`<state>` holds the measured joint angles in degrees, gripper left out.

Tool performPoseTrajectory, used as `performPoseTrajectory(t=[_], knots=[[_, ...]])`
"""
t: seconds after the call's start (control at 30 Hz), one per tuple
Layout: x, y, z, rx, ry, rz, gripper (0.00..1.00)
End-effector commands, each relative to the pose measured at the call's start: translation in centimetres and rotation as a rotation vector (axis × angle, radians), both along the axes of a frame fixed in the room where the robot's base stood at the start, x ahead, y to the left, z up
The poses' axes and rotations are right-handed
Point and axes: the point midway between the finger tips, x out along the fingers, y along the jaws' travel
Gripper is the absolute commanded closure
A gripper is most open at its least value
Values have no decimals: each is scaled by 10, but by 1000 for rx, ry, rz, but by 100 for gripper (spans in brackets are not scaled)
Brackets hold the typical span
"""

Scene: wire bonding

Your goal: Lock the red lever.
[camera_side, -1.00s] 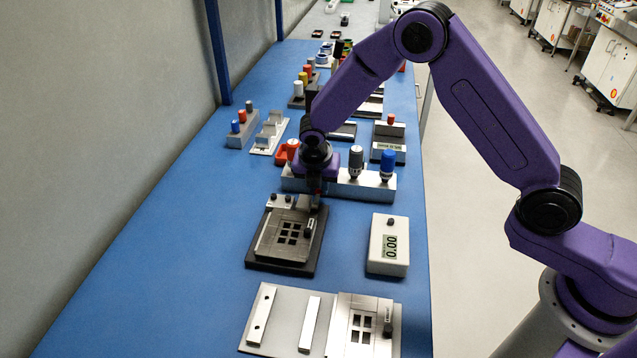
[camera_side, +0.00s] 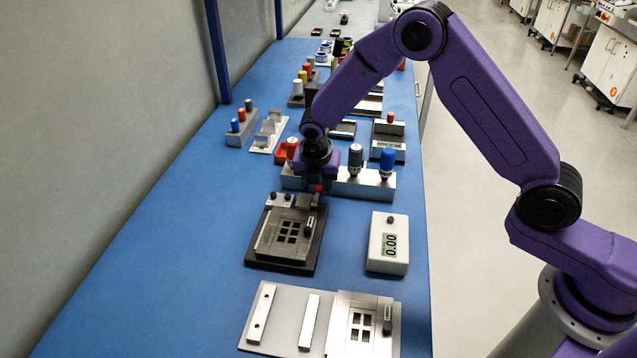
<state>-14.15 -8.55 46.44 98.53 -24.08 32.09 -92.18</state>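The dark fixture (camera_side: 262,261) lies on the blue bench, with a silver plate (camera_side: 268,233) with square windows on it. A small red piece (camera_side: 319,188), which looks like the red lever, shows at the fixture's back right corner, right under my gripper (camera_side: 317,186). Dark parts (camera_side: 303,201) lie just in front of it. My gripper points down there and seems to touch or nearly touch the red piece. Its fingers are too small and dark to tell whether they are open or shut on it.
A metal block with red, grey and blue knobs (camera_side: 387,163) stands close behind my gripper. A grey plate (camera_side: 277,327) lies in front. The bench's left side is clear.

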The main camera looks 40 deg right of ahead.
Motion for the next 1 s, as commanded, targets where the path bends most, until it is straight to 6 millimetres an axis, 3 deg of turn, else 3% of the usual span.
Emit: performPoseTrajectory(t=[0.2, 0.37, 1.0], knots=[[0, 0, 3, -1, -2, 0, 55], [-2, 3, 19, 0, -6, 0, 55], [-24, 25, 143, 2, -5, 1, 55]])
